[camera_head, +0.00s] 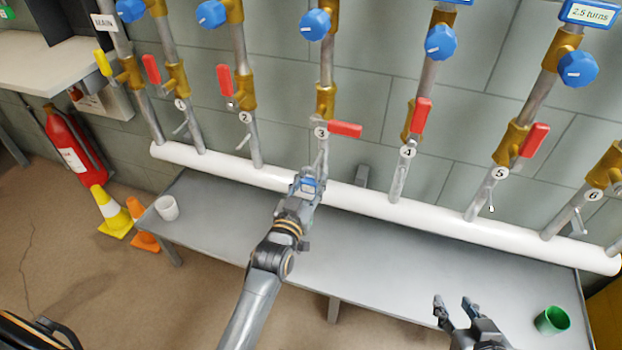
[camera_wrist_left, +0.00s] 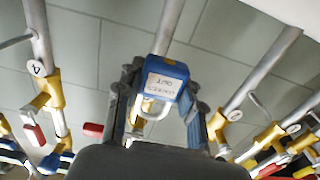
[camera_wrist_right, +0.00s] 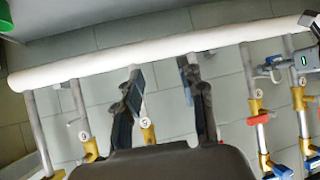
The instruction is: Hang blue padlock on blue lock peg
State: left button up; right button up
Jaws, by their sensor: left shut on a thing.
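The blue padlock (camera_wrist_left: 168,72) carries a white label and sits between the fingers of my left gripper (camera_wrist_left: 160,95). Its silver shackle shows below the body in the left wrist view. In the head view the padlock (camera_head: 309,184) is in front of pipe 3, just below the red lever (camera_head: 344,129), which points sideways. I cannot make out a blue lock peg at pipe 3; my gripper and the padlock cover that area. I cannot tell whether the shackle touches anything. My right gripper (camera_head: 453,302) is open and empty above the table's front right; it also shows in the right wrist view (camera_wrist_right: 163,75).
A long white pipe (camera_head: 430,214) runs behind the grey table (camera_head: 380,265). A white cup (camera_head: 167,208) stands at the left and a green cup (camera_head: 552,320) at the right. Other numbered pipes with red levers flank pipe 3. The table middle is clear.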

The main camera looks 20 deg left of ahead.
pick_arm(q)
jog(key=shift+s+p, duration=0.45)
jog(key=shift+s, duration=0.3)
jog(key=shift+s+p, duration=0.35)
jog(key=shift+s, duration=0.3)
pick_arm(e)
jog(key=s+d+f+g+h, duration=0.1)
jog(key=s+d+f+g, duration=0.1)
jog(key=s+f+g, duration=0.2)
jog(key=shift+s+d+f+g, duration=0.3)
jog(key=shift+s+f, duration=0.05)
jog(key=shift+s, duration=1.25)
